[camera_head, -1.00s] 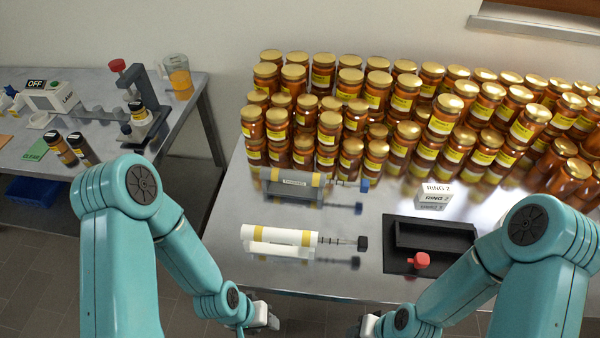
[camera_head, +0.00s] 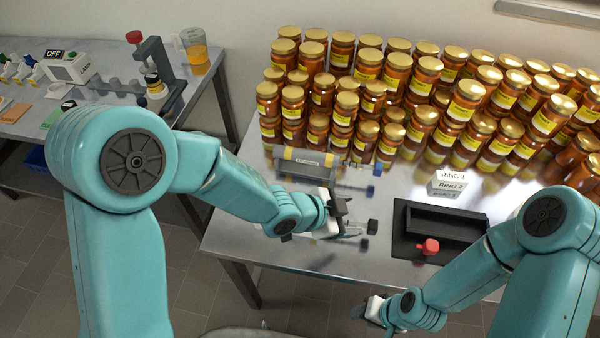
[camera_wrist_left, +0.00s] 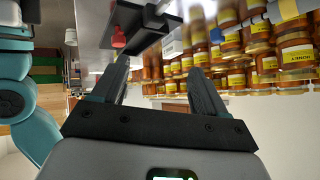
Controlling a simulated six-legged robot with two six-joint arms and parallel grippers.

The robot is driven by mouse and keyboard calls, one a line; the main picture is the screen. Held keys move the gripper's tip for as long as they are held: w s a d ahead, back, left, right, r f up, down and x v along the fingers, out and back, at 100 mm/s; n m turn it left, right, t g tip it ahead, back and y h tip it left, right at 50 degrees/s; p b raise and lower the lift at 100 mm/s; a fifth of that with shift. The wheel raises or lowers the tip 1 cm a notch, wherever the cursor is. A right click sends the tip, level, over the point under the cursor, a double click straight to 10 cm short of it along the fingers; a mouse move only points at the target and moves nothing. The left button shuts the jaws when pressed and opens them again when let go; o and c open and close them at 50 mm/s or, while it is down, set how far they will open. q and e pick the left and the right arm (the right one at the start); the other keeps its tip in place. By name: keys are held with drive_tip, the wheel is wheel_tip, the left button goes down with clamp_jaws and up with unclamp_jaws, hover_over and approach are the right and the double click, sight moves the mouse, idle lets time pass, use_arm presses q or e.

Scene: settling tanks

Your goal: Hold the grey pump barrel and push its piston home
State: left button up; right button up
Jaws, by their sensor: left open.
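The grey pump barrel (camera_head: 303,163), with yellow end bands and a label, lies on the metal table in front of the jars. Its piston sticks out to the right and ends in a blue knob (camera_head: 371,191). A second pump lies nearer; my left arm hides most of it, and its black knob (camera_head: 373,227) shows. My left gripper (camera_head: 345,214) is open and empty over that nearer pump, in front of the grey barrel. Its spread fingers (camera_wrist_left: 157,75) show in the left wrist view. My right gripper (camera_head: 362,310) is low at the table's front edge; its jaws are unclear.
Rows of amber jars (camera_head: 400,90) fill the table's back. A black tray (camera_head: 400,240) with a red-knobbed part (camera_head: 428,247) lies right, before a white "RING 2" block (camera_head: 447,184). Another bench (camera_head: 100,105) with equipment stands left.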

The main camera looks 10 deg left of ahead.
use_arm(q)
wheel_tip(320, 180, up, 3)
drive_tip(key=d+m+h, duration=0.1)
drive_tip(key=d+m, duration=0.1)
drive_tip(key=d, duration=0.1)
drive_tip(key=n+t+y, duration=0.7)
drive_tip(key=n+y, duration=0.2)
drive_tip(key=n, duration=2.5)
approach(306, 159)
drive_tip(key=x, duration=1.2)
drive_tip(key=shift+d, duration=0.1)
drive_tip(key=shift+s+r, duration=0.1)
drive_tip(key=c, duration=1.3)
drive_tip(key=shift+o, duration=0.2)
